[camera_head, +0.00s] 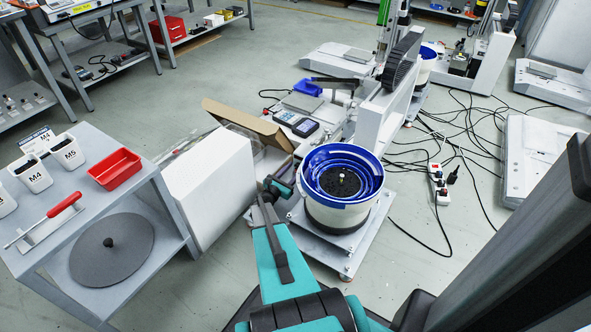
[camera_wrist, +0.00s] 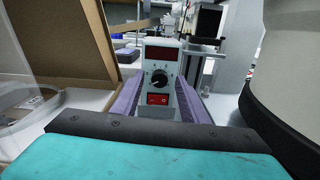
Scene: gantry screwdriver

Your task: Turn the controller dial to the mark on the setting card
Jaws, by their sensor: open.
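The controller (camera_wrist: 160,52) is a light grey box facing the wrist camera. Its black round dial (camera_wrist: 159,78) sits mid-face, with small marks around it and a red rocker switch (camera_wrist: 158,99) below. The dial's exact pointer angle is too small to read. My gripper (camera_wrist: 158,90) is open, its purple fingers pointing at the controller, one on each side of the dial in the picture; I see no contact. In the head view my gripper (camera_head: 277,187) is left of the bowl feeder. A white printed card (camera_head: 37,139) stands behind the bins; I cannot read its mark.
The blue-lined bowl feeder (camera_head: 341,212) stands close on the right. An open cardboard box (camera_head: 246,125) is on the left. A handheld meter (camera_head: 296,123) lies behind. The left table (camera_head: 85,185) holds labelled bins, a red tray (camera_head: 115,169) and a red-handled screwdriver (camera_head: 63,206).

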